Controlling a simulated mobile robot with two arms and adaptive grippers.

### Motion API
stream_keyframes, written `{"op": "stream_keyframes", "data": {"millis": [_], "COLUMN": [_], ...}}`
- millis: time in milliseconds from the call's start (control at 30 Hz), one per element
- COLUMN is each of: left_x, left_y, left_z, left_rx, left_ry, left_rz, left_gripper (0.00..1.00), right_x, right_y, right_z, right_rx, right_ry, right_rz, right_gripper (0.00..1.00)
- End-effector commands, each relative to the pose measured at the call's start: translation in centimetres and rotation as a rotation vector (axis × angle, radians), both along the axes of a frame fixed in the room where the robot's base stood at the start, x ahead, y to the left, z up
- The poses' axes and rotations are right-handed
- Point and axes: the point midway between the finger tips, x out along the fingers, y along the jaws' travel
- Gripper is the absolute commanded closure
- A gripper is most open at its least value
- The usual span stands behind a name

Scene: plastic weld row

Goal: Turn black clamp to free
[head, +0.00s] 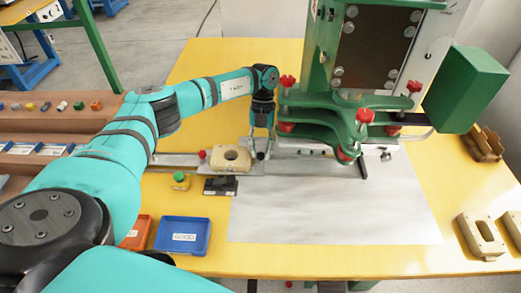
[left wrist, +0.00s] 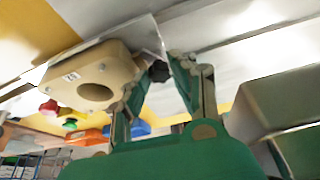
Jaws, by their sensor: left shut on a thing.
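The black clamp (left wrist: 158,71) shows as a small dark knob between the fingertips of my left gripper (left wrist: 165,62) in the left wrist view. The gripper is shut on it, and the fingers hide part of it. In the head view my left gripper (head: 262,154) points down at the rail, just right of a beige block with a round hole (head: 231,159); the knob is hard to make out there. The clamp's turned position cannot be told. The beige block also shows close beside the fingers in the left wrist view (left wrist: 92,76). My right gripper is not in view.
A green welding machine (head: 340,110) with red knobs stands close right of my left gripper. A red knob (head: 202,154), a green button (head: 180,180) and a black block (head: 221,186) are left of it. Blue (head: 183,235) and orange (head: 135,232) trays lie in front.

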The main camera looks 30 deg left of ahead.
Motion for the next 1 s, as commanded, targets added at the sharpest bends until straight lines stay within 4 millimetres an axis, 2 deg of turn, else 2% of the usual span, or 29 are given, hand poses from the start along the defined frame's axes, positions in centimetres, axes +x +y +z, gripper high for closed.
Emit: {"op": "stream_keyframes", "data": {"millis": [467,500,567,1000], "left_x": [0.14,0.15,0.14,0.01], "left_y": [0.04,0.04,0.04,0.03], "left_z": [0.18,0.19,0.18,0.06], "left_rx": [0.000,0.000,0.000,0.001], "left_ry": [-0.004,-0.004,-0.004,-0.001], "left_rz": [-0.014,-0.014,-0.014,-0.007], "left_gripper": [1.00,0.74,0.66,0.66], "right_x": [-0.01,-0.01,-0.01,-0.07], "right_y": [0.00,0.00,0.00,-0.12], "right_z": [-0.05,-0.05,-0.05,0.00], "right_rx": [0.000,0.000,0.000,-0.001], "right_ry": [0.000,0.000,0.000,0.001], "right_rz": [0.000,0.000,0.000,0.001], "right_gripper": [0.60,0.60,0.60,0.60]}}
